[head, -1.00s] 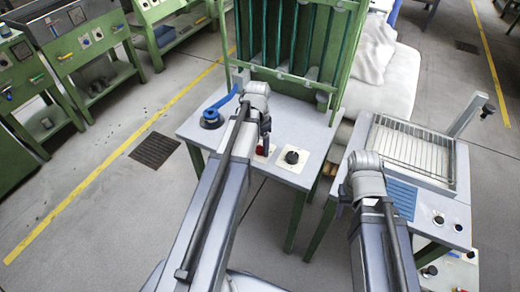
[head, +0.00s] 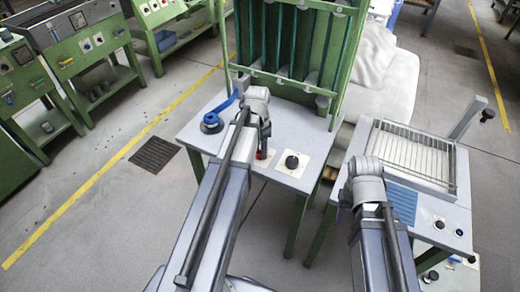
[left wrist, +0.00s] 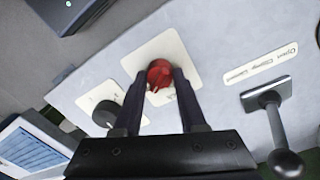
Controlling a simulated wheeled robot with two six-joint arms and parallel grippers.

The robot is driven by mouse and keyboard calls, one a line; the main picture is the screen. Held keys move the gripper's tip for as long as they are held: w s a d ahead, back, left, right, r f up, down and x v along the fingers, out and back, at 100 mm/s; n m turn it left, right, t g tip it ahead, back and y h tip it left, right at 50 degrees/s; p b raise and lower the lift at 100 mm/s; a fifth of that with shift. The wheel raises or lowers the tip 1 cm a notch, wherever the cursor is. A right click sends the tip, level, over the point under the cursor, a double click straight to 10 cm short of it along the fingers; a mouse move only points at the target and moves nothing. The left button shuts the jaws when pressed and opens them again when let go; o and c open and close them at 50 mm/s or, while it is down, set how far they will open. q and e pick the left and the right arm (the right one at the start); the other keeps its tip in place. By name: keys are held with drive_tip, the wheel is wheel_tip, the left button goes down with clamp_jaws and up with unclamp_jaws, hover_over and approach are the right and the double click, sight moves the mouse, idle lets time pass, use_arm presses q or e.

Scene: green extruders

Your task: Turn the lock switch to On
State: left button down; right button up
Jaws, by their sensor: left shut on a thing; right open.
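A red rotary switch knob (left wrist: 160,75) sits on a white plate on the grey tabletop. My left gripper (left wrist: 160,85) points down at it, with a dark finger on each side, shut on the knob. In the head view the left gripper (head: 264,143) stands over the red knob (head: 262,155) and partly hides it. I cannot read any marking on the plate or tell the knob's setting. My right arm's wrist is at the right of the head view; its fingers are hidden.
A black knob (head: 291,162) on its own white plate is beside the red one. A blue handle (head: 212,122) is at the table's left, and a ball-ended lever (left wrist: 275,130) shows near my gripper. A green frame (head: 295,50) rises behind; a second machine (head: 430,210) stands right.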

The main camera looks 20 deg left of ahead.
use_arm(q)
drive_tip(key=shift+n, duration=0.3)
drive_tip(key=n, duration=0.5)
drive_tip(key=shift+n, duration=0.3)
drive_tip(key=n, duration=0.5)
drive_tip(key=shift+n+t, duration=0.3)
idle(0.3)
drive_tip(key=shift+c, duration=2.3)
unclamp_jaws()
drive_tip(key=shift+r, duration=0.15)
